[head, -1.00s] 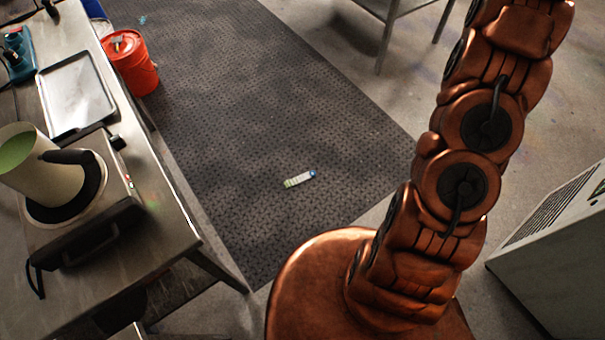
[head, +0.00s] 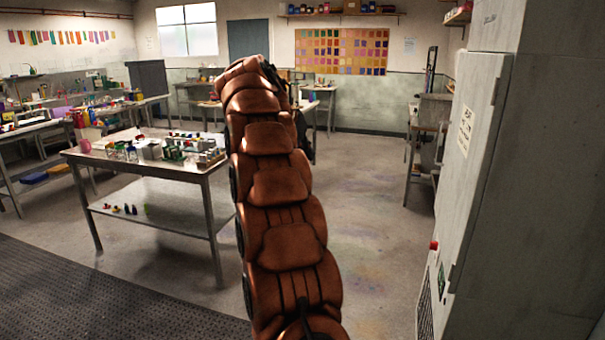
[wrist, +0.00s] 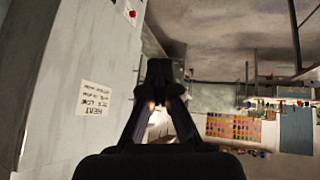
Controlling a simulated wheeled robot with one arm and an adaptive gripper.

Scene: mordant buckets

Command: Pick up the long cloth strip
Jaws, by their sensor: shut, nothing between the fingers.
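I cannot make out a long cloth strip for certain in either view now. My gripper (wrist: 165,78) points out ahead in the wrist view, which is upside down. Its two dark fingers come together at the tips and hold nothing. In the head view my copper arm rises through the middle and mostly hides the gripper. A row of small coloured swatches (head: 62,37) hangs on the back left wall, too far off to tell their material.
A steel table (head: 150,167) with small bottles and boxes stands left of my arm. A tall grey cabinet (head: 500,170) stands close on the right; its sign (wrist: 96,98) shows in the wrist view. A dark floor mat (head: 90,290) lies at lower left. Open floor (head: 365,235) lies between.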

